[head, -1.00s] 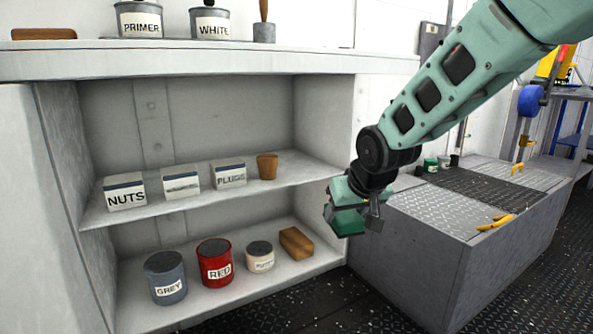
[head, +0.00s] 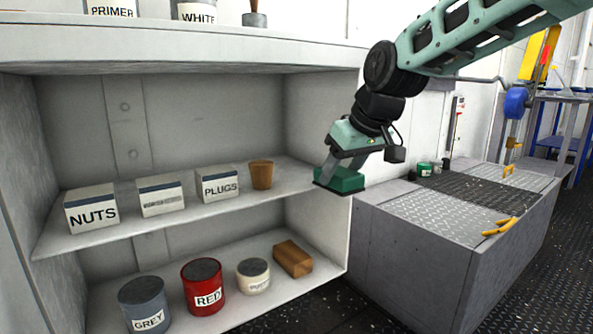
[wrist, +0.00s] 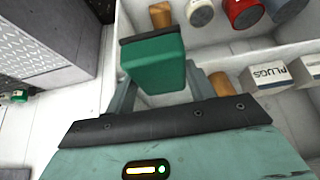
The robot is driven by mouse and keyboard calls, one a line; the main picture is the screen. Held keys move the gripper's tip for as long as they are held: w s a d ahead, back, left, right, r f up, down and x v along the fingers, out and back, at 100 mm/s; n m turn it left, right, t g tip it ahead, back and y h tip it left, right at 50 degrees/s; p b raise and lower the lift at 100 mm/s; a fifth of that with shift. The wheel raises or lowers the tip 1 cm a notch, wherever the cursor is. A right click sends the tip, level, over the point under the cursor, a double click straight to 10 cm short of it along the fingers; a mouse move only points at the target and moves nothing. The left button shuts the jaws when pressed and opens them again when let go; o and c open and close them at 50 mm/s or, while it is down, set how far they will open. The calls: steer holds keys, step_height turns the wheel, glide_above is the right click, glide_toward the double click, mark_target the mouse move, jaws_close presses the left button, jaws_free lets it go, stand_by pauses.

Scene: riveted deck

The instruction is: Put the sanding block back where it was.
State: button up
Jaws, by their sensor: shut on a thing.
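The sanding block, a green block with a dark face, is in my gripper (head: 333,168). The block (head: 342,181) is held at the right end of the cabinet's middle shelf (head: 215,209), about level with that shelf in the head view. In the wrist view the block (wrist: 153,63) sits between my two fingers, its dark face turned away. I cannot tell whether it is over the shelf or in front of its edge.
The middle shelf holds boxes marked NUTS (head: 92,209) and PLUGS (head: 220,185), another box and a brown cup (head: 261,175). Below stand the GREY (head: 145,304) and RED tins (head: 205,288), a pale tin and a wooden block (head: 292,259). A grey chest (head: 400,240) stands right.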

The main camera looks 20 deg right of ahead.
steer(key=w+a+b, duration=0.1)
steer(key=w, duration=0.2)
steer(key=w+a+b, duration=0.1)
steer(key=w, duration=0.2)
steer(key=w+a+b, duration=0.1)
steer(key=w, duration=0.3)
steer(key=shift+a+f, duration=0.1)
steer(key=shift+a, duration=0.05)
steer(key=w, duration=0.1)
steer(key=w+b, duration=0.1)
steer(key=w+a+f+b, duration=0.1)
steer(key=shift+w+a, duration=0.1)
steer(key=shift+w, duration=0.15)
steer(key=shift+f+b, duration=0.3)
steer(key=shift+b, duration=0.2)
steer(key=shift+s, duration=0.1)
steer(key=o, duration=1)
steer(key=shift+c, duration=0.2)
steer(key=shift+r, duration=0.15)
